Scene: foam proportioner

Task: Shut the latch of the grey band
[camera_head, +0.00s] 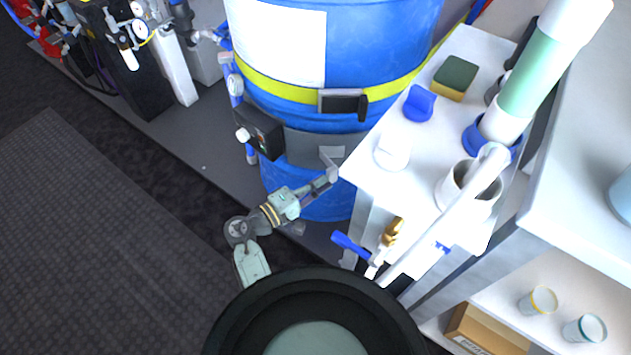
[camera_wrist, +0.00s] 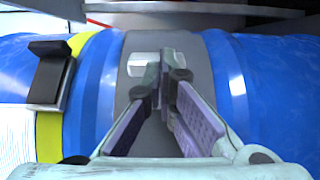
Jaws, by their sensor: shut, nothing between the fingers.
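The blue drum (camera_head: 335,45) stands upright with a grey band (camera_head: 304,148) around its lower part. The grey band's latch (camera_head: 333,151) is a pale grey piece on the drum's front. My gripper (camera_head: 331,176) is shut and empty at the latch, close in front of it. In the wrist view the grey band (camera_wrist: 133,95) runs up the middle, and the pale latch (camera_wrist: 142,65) shows behind my fingertips (camera_wrist: 164,58). The fingers partly hide the latch. I cannot tell whether they touch it or how far its lever stands out.
A yellow band (camera_head: 271,92) with a dark latch (camera_head: 340,102) circles the drum higher up. A black box (camera_head: 262,134) sits left of the grey band. A white cart (camera_head: 435,135) with a sponge (camera_head: 456,76) and a tall tube stands close at the right.

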